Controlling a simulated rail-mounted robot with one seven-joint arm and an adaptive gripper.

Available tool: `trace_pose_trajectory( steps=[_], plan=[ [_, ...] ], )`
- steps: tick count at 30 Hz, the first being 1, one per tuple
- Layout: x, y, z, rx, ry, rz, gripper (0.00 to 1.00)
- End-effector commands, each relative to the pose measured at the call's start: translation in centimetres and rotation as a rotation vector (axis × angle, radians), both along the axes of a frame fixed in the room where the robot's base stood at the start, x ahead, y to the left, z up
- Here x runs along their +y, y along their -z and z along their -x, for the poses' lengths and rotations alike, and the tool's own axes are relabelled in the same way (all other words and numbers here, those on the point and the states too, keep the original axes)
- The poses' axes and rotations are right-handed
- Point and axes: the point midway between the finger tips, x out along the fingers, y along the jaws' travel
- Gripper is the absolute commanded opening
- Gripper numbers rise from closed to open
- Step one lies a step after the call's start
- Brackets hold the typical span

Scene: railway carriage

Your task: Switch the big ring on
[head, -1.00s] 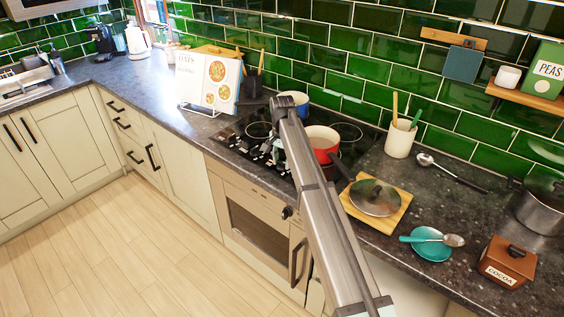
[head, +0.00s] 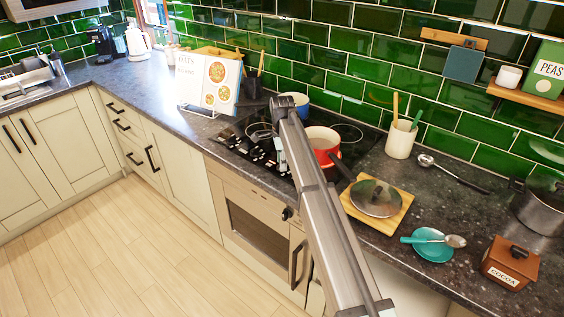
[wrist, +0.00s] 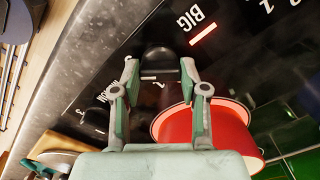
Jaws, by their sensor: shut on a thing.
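My gripper (wrist: 160,70) is shut on a black knob (wrist: 159,57) on the cooker's black panel, with one finger on each side of it. A white label reading BIG (wrist: 187,18) and a lit red bar (wrist: 203,34) show just beyond the knob. A white numeral shows between the fingers. In the head view my arm hides most of the gripper and the held knob. The black hob (head: 345,133) lies behind my arm, and its big ring cannot be made out for certain.
A red pan (head: 321,138) stands on the hob close to my gripper; its side (wrist: 215,130) fills the wrist view's lower right. Another knob (wrist: 97,113) sits nearby. A blue pot (head: 298,101) stands behind. A lidded board (head: 356,208) lies to the right.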

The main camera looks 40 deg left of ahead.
Motion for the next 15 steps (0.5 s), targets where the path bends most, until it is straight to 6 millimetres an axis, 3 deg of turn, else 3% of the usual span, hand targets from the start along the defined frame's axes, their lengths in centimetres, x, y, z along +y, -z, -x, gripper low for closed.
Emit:
trace_pose_trajectory(
  steps=[15],
  plan=[
    [-0.11,0.14,0.09,0.003,0.083,0.003,0.09]
  ],
)
